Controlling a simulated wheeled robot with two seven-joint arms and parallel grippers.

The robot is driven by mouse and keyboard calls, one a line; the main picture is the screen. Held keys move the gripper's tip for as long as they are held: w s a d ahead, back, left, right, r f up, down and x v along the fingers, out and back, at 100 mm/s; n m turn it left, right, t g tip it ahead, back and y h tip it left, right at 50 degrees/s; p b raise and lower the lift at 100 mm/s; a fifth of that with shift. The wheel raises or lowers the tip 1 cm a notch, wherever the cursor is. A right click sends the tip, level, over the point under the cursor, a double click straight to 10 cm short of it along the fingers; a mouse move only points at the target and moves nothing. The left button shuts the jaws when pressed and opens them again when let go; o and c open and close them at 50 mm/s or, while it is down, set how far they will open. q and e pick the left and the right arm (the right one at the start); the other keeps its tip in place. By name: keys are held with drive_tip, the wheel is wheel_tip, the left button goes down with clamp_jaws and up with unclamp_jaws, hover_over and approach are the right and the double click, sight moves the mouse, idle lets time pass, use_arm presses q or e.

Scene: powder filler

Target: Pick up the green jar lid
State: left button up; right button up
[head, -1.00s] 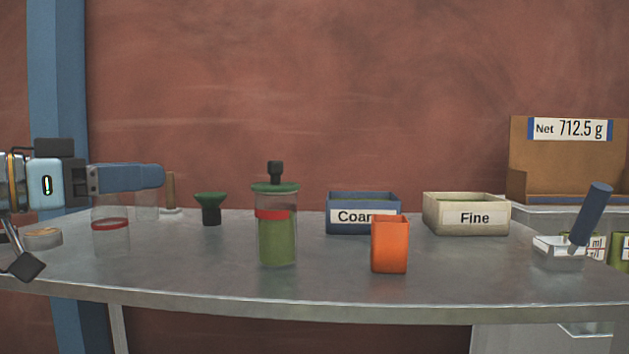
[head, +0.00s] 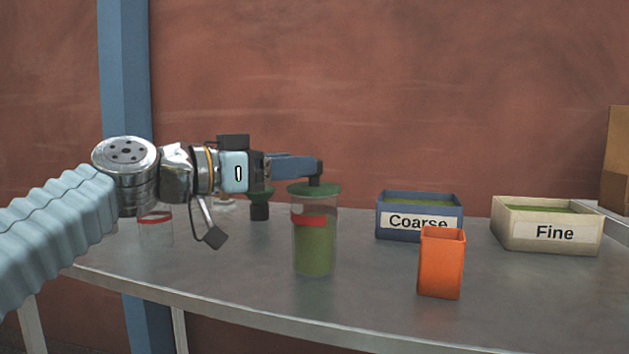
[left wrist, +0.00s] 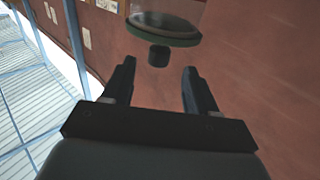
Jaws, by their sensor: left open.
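The green jar lid (head: 327,190) sits on a clear jar (head: 314,248) that has a red band and green powder inside. My left gripper (head: 318,165) is at the lid's black knob in the head view, its fingers level and pointing right. In the left wrist view the open fingers (left wrist: 159,66) stand apart, with the black knob (left wrist: 158,56) between and around the level of their tips. The green lid rim (left wrist: 150,39) shows beyond the tips. Neither finger visibly touches the knob. My right gripper is out of view.
A dark green funnel (head: 259,209) and an empty clear jar with a red band (head: 156,232) stand left of the jar, partly behind my arm. An orange cup (head: 441,265), the blue Coarse box (head: 382,222) and the cream Fine box (head: 505,230) stand to the right. The table front (head: 370,310) is clear.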

sight(314, 178)
use_arm(q)
drive_tip(key=p+x, duration=0.1)
drive_tip(key=x, duration=0.3)
drive_tip(key=shift+w+d, duration=0.1)
drive_tip(key=shift+d, duration=0.25)
drive_tip(key=c, duration=1)
drive_tip(key=shift+c, duration=0.2)
